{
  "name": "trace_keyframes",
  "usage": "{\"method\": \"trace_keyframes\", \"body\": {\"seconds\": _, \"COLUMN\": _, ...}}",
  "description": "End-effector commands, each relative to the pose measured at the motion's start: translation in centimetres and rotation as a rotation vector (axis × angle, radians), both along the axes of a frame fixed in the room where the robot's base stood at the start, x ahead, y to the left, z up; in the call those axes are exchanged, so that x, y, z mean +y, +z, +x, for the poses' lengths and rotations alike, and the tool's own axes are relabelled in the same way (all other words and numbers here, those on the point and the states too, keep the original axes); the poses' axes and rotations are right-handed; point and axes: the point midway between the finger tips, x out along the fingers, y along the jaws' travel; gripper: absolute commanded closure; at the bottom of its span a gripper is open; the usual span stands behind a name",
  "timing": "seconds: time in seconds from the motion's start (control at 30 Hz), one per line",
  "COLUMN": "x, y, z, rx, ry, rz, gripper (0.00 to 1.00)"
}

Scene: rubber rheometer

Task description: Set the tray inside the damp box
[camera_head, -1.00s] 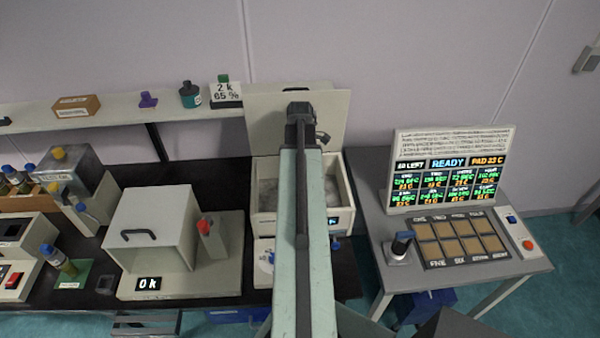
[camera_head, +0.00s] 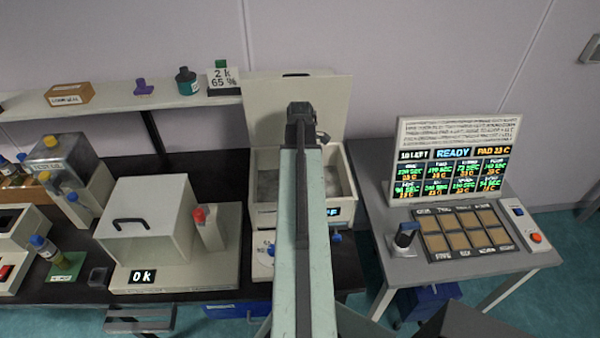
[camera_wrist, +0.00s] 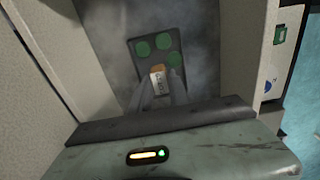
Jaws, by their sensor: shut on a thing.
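The damp box (camera_head: 264,216) is the beige box with its lid (camera_head: 270,100) standing open at the back, in the head view. My arm reaches over it and hides my gripper and much of its inside. In the wrist view, pale box walls (camera_wrist: 246,45) stand on both sides of a grey, misty floor. The tray (camera_wrist: 138,66), a dark plate with several green discs, is between these walls. My gripper (camera_wrist: 162,88) is shut on its small orange and white grip block (camera_wrist: 157,76). I cannot tell whether the tray touches the floor.
A beige chamber with a black handle (camera_head: 150,215) stands left of the box, with a red-topped post (camera_head: 205,228) between. A shelf (camera_head: 110,108) runs behind at the left. A grey table with a display screen (camera_head: 455,165) and pad plate (camera_head: 465,232) stands at the right.

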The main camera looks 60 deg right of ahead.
Motion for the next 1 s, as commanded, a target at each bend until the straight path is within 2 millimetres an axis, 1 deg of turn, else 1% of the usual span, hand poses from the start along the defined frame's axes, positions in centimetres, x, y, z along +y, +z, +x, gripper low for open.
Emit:
{"method": "trace_keyframes", "body": {"seconds": 0.03, "x": 0.0, "y": -0.5, "z": 0.0, "rx": 0.0, "ry": 0.0, "rz": 0.0, "gripper": 1.0}}
{"method": "trace_keyframes", "body": {"seconds": 0.2, "x": 0.0, "y": -1.3, "z": 0.0, "rx": 0.0, "ry": 0.0, "rz": 0.0, "gripper": 1.0}}
{"method": "trace_keyframes", "body": {"seconds": 0.23, "x": 0.0, "y": -1.1, "z": 0.0, "rx": 0.0, "ry": 0.0, "rz": 0.0, "gripper": 0.73}}
{"method": "trace_keyframes", "body": {"seconds": 0.27, "x": 0.0, "y": -1.0, "z": 0.0, "rx": 0.0, "ry": 0.0, "rz": 0.0, "gripper": 0.65}}
{"method": "trace_keyframes", "body": {"seconds": 0.3, "x": 0.0, "y": -1.0, "z": 0.0, "rx": 0.0, "ry": 0.0, "rz": 0.0, "gripper": 0.53}}
{"method": "trace_keyframes", "body": {"seconds": 0.67, "x": 0.0, "y": -0.8, "z": 0.0, "rx": 0.0, "ry": 0.0, "rz": 0.0, "gripper": 0.53}}
{"method": "trace_keyframes", "body": {"seconds": 0.77, "x": 0.0, "y": 0.2, "z": 0.0, "rx": 0.0, "ry": 0.0, "rz": 0.0, "gripper": 0.53}}
{"method": "trace_keyframes", "body": {"seconds": 1.0, "x": 0.0, "y": 3.1, "z": 0.0, "rx": 0.0, "ry": 0.0, "rz": 0.0, "gripper": 0.53}}
